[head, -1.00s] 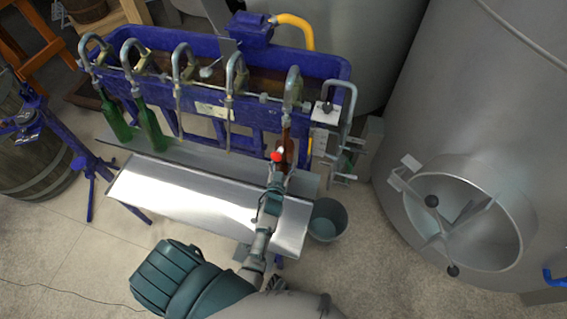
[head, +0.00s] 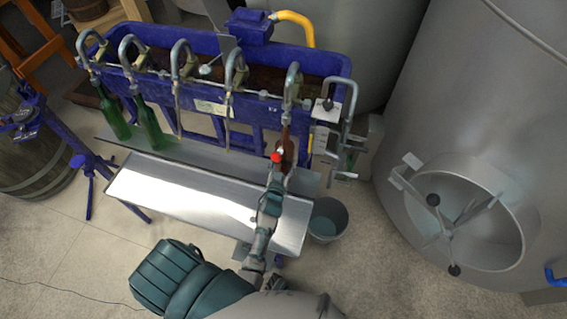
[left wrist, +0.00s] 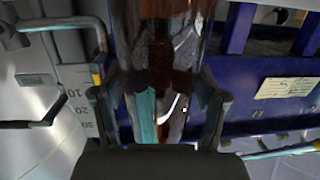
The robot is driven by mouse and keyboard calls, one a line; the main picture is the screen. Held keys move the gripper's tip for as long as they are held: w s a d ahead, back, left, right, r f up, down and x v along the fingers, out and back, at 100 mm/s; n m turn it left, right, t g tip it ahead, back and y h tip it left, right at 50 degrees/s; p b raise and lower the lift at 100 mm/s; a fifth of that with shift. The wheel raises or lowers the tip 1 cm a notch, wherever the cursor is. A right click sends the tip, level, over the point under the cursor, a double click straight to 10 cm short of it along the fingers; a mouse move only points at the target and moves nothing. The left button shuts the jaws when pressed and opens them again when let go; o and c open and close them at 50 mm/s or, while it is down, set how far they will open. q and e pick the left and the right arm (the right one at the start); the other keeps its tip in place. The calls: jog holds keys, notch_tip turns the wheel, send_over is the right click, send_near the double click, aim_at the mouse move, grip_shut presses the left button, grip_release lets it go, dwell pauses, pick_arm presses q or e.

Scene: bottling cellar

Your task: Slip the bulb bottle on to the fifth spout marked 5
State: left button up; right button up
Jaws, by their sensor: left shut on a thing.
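The brown glass bulb bottle (head: 286,150) stands roughly upright under the fifth spout (head: 292,80), counted from the left. Its neck is in line with the spout's tube; I cannot tell how far the tube is inside. My left gripper (head: 278,165) is shut on the bottle from the front. In the left wrist view, the gripper's fingers (left wrist: 160,108) lie on both sides of the brown glass bottle (left wrist: 172,45), whose top is out of that picture. The number 5 cannot be read. My right gripper is not in view.
Two green bottles (head: 150,125) hang on the two left spouts of the blue filler trough (head: 215,72). The third and fourth spouts are bare. A shiny metal tray (head: 190,200) lies in front. A grey bucket (head: 328,220) and a large steel tank (head: 480,120) are at the right.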

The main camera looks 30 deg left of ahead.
pick_arm(q)
jog(key=o, duration=1.7)
jog(key=shift+c, duration=0.2)
jog(key=shift+f, duration=0.1)
jog(key=shift+s, duration=0.1)
jog(key=shift+p+v, duration=0.45)
jog(key=shift+v, duration=0.7)
jog(key=shift+f+p+v, duration=0.2)
jog(key=shift+p+v, duration=0.25)
jog(key=shift+v, duration=0.8)
jog(key=shift+f+p+v, duration=0.25)
jog(key=shift+p+v, duration=0.2)
jog(key=shift+v, duration=0.85)
jog(key=shift+f+p+v, duration=0.2)
jog(key=shift+p+v, duration=0.25)
jog(key=shift+v, duration=0.95)
jog(key=shift+f+p+v, duration=0.15)
jog(key=shift+p+v, duration=0.25)
jog(key=shift+v, duration=1)
